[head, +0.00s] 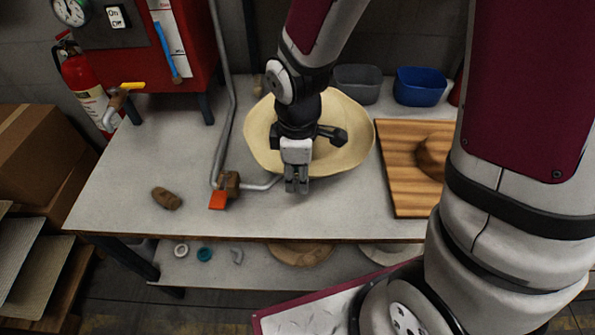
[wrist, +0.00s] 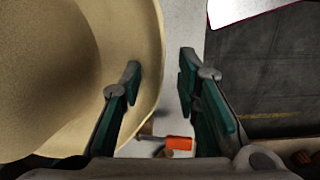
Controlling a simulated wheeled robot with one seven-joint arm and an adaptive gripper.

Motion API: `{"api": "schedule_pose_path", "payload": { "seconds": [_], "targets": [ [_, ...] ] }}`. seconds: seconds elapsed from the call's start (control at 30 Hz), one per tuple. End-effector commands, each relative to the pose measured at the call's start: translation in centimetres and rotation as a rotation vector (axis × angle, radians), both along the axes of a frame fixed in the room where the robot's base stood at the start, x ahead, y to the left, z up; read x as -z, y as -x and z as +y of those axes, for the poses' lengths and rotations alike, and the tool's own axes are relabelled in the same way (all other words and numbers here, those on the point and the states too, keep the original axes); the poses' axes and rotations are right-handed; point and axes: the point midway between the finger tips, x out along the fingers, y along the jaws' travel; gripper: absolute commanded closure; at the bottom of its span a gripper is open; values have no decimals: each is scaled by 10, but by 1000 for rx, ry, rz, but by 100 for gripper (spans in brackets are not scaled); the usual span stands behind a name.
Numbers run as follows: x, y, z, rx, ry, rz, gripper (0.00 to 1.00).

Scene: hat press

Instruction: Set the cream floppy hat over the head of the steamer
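The cream floppy hat (head: 262,137) lies at the middle of the table, partly hidden behind my arm. In the wrist view its wide brim (wrist: 152,30) fills the left side. My gripper (head: 297,184) is over the hat's near edge. In the wrist view the gripper (wrist: 160,82) is open, with the brim's edge showing between its two fingers; I cannot tell whether they touch it. The steamer's pipe (head: 227,130) comes down from the red boiler (head: 165,45) to a brass valve with an orange handle (head: 217,200). The pipe end beyond the valve runs towards the hat; the steamer's head is not clearly visible.
A striped wooden board (head: 400,190) with a round wooden block (head: 432,155) lies at the right. Grey (head: 358,84) and blue (head: 419,88) bins stand behind. A small brown object (head: 166,198) lies at the left. The table's left front is mostly clear.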

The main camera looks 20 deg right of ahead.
Motion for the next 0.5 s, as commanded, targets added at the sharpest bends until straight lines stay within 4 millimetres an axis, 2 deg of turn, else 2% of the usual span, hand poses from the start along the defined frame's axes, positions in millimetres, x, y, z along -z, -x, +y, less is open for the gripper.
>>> {"api": "schedule_pose_path", "payload": {
  "seconds": [0.27,0.37,0.5],
  "targets": [
    [-5,-1,0,0,0,-2,71],
    [-15,-1,0,1,-1,-6,71],
    [-40,-1,0,2,-1,-8,71]
  ]
}}
